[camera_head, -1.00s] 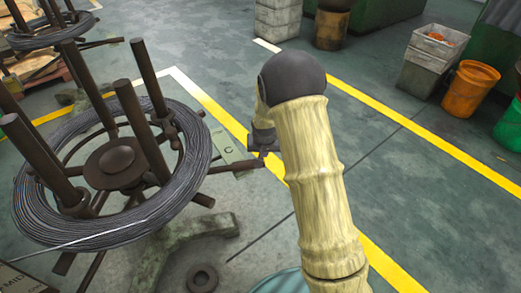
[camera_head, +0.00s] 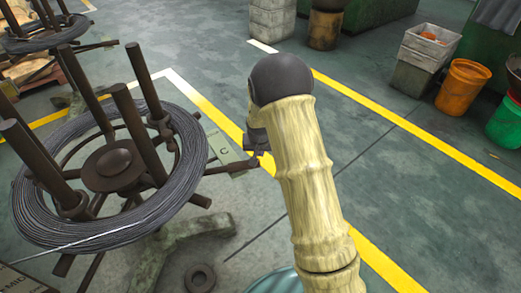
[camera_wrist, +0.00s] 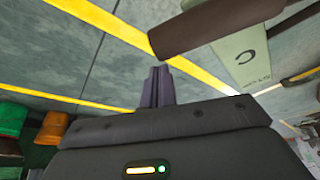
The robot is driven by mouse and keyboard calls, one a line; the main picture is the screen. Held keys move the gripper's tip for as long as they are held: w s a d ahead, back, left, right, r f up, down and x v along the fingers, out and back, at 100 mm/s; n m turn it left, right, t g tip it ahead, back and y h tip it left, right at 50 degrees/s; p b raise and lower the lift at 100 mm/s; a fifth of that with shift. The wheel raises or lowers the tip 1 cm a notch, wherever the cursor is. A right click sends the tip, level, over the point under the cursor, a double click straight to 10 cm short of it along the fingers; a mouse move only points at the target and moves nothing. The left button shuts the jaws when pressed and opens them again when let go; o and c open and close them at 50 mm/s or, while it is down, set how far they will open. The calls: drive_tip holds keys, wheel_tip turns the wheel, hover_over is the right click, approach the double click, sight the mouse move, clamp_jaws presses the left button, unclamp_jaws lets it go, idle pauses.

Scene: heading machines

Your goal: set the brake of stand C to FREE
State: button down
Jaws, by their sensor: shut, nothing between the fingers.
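Stand C, marked by a grey-green plate with the letter C (camera_head: 223,152), carries a coil of dark wire (camera_head: 40,215) around brown upright posts. The plate also shows in the wrist view (camera_wrist: 250,50). A dark brown bar (camera_head: 232,168) sticks out from the stand toward my gripper (camera_head: 262,152). In the wrist view a brown bar (camera_wrist: 205,27) ends just above and right of my fingertips (camera_wrist: 157,75), which are shut and empty. I cannot tell whether they touch it. I cannot identify the brake or its setting; my arm hides part of the floor.
Another wire stand (camera_head: 45,40) is at the top left. Orange (camera_head: 463,88) and green (camera_head: 508,125) bins stand at the right.

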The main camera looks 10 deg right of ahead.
wheel_tip(320, 180, up, 11)
drive_tip(key=p, duration=0.3)
drive_tip(key=shift+s+f+p, duration=0.2)
drive_tip(key=shift+p, duration=0.2)
drive_tip(key=shift+r, duration=0.1)
drive_tip(key=s+d+r+n+g, duration=0.1)
drive_tip(key=s+r, duration=0.2)
drive_tip(key=s, duration=1)
drive_tip(key=s+d+r+n, duration=0.1)
drive_tip(key=s+r, duration=0.3)
drive_tip(key=s, duration=0.9)
wheel_tip(320, 180, up, 34)
drive_tip(key=p, duration=3.4)
drive_tip(key=shift+a+r+y+p, duration=0.15)
drive_tip(key=shift+a+y+p, duration=0.15)
drive_tip(key=shift+y, duration=0.1)
